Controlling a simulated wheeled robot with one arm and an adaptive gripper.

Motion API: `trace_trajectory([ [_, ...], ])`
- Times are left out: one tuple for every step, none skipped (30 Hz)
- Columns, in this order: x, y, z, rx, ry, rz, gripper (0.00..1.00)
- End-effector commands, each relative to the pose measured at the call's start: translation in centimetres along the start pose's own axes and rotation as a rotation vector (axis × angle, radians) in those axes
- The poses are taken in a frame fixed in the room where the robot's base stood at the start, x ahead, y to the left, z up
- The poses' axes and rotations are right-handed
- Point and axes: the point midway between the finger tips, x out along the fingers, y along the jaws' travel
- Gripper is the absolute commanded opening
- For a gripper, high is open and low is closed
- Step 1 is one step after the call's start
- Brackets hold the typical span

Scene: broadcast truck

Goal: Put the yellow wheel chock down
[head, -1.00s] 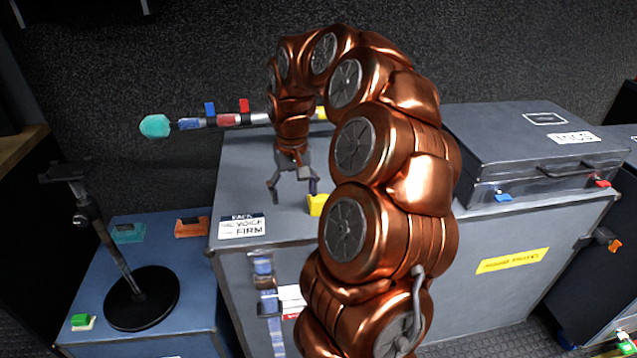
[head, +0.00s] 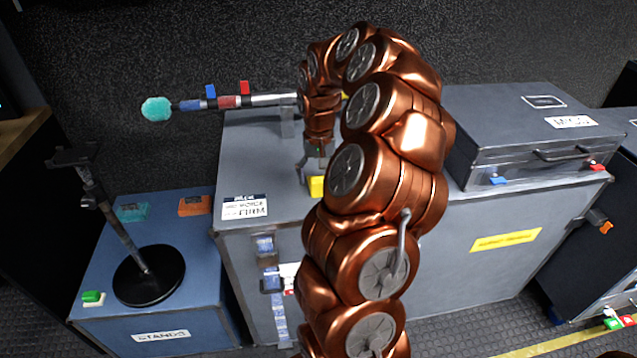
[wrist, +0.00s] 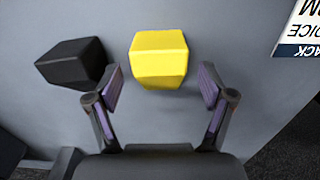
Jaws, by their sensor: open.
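The yellow wheel chock (wrist: 158,58) sits on the grey top of the large case (wrist: 215,130), apart from the black block to its left in the wrist view. In the head view the chock (head: 317,187) is near the case's front edge, partly hidden by my arm. My gripper (wrist: 160,86) is open, with one finger to each side of the chock's near end. Gaps show between both fingers and the chock, so it is not held. In the head view my gripper (head: 312,168) is just above and behind the chock, partly hidden.
A black block (wrist: 72,62) lies close to the left finger in the wrist view. A boom microphone with a teal tip (head: 157,110) crosses behind my gripper. A grey lidded case (head: 530,135) stands right. A lower blue case (head: 200,290) holds a black stand (head: 148,275).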

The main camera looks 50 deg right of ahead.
Motion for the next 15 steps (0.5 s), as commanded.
trace_trajectory([
  [0.65, 0.02, -0.02, 0.001, -0.001, 0.0, 0.81],
  [0.93, 0.03, -0.04, 0.001, 0.001, 0.0, 0.81],
  [1.22, 0.04, -0.05, 0.001, 0.002, 0.001, 0.81],
  [1.36, 0.04, -0.05, 0.001, 0.002, 0.001, 0.81],
  [1.45, 0.04, -0.04, 0.001, 0.002, 0.001, 0.81],
  [1.48, 0.04, -0.05, 0.001, 0.002, 0.001, 0.81],
  [1.48, 0.03, -0.05, 0.001, 0.002, 0.001, 0.81],
  [1.48, 0.04, -0.06, 0.001, 0.002, 0.001, 0.81],
  [1.47, 0.03, -0.06, 0.001, 0.002, 0.001, 0.81],
  [1.47, 0.04, -0.06, 0.001, 0.002, 0.001, 0.81],
  [1.47, 0.03, -0.06, 0.001, 0.002, 0.001, 0.79],
  [1.47, 0.03, -0.06, 0.001, 0.002, 0.001, 0.75],
  [1.47, 0.03, -0.05, 0.001, 0.002, 0.001, 0.72],
  [1.47, 0.02, -0.05, 0.0, 0.002, 0.001, 0.69],
  [1.47, 0.02, -0.05, 0.0, 0.002, 0.001, 0.65],
])
